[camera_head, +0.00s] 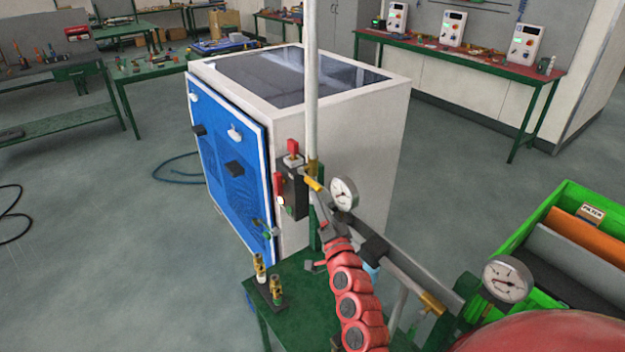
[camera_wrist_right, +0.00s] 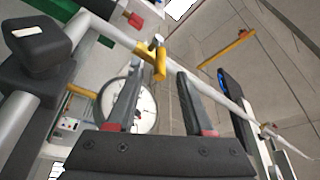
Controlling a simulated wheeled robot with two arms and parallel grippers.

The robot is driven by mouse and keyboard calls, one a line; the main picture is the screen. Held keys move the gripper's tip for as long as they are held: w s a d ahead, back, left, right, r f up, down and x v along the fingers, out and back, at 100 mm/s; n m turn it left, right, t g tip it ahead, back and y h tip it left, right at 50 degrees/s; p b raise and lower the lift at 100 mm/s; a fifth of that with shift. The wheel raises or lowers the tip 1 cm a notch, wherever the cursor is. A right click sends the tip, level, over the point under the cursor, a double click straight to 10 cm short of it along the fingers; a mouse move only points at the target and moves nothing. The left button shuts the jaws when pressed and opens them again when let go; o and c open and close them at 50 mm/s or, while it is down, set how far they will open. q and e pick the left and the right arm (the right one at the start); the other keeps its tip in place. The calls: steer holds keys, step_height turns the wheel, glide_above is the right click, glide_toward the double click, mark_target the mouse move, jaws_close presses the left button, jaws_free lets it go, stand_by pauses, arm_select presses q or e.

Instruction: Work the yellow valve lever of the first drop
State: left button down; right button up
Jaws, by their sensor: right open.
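A yellow valve lever (camera_head: 313,184) is on the pipework beside the near corner of the white cabinet, left of a round gauge (camera_head: 343,193). A second yellow lever (camera_head: 433,303) is lower right along the pipe, near another gauge (camera_head: 507,280). My right gripper (camera_head: 323,208) is just below the upper lever. In the right wrist view its fingers (camera_wrist_right: 158,76) are apart, with a yellow lever (camera_wrist_right: 160,62) showing between and just beyond the tips. I cannot tell whether they touch it. A gauge (camera_wrist_right: 143,110) is partly hidden by the left finger. My left gripper is not in view.
The white cabinet (camera_head: 375,140) with a blue door stands behind the pipes. A vertical pipe (camera_head: 312,80) rises by the upper lever. A green stand (camera_head: 290,320) carries small brass fittings (camera_head: 277,290). A green crate (camera_head: 545,207) is at right. Open floor lies left.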

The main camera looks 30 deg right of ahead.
mark_target(313, 185)
steer(key=x, duration=0.7)
steer(key=shift+w+r, duration=0.1)
steer(key=shift+w, duration=0.1)
jaws_close()
stand_by(1.1)
